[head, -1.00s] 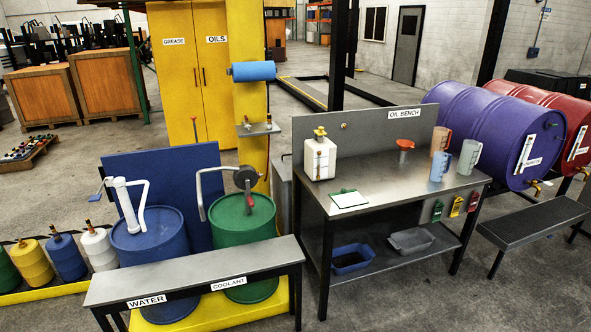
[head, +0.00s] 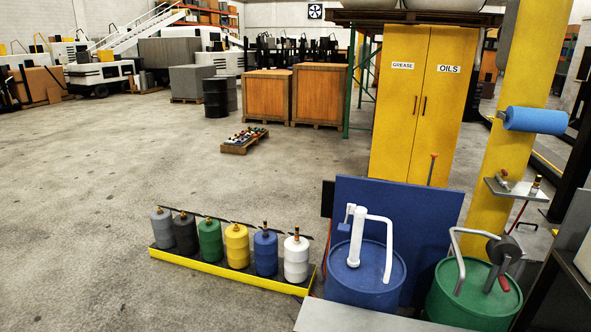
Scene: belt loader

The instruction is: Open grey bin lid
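No grey bin with a lid can be made out in the head view. The nearest grey item by colour is a small grey container (head: 163,228) with a brown top, at the left end of a row of coloured containers in a yellow-edged tray (head: 222,271). Neither of my grippers shows in the head view, so their state is hidden.
A blue drum (head: 366,275) and a green drum (head: 470,297) with pumps stand at the lower right, behind a grey bench top (head: 350,318). A yellow cabinet (head: 425,110), wooden crates (head: 268,98) and a black drum (head: 215,98) stand farther back. Open floor lies at left.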

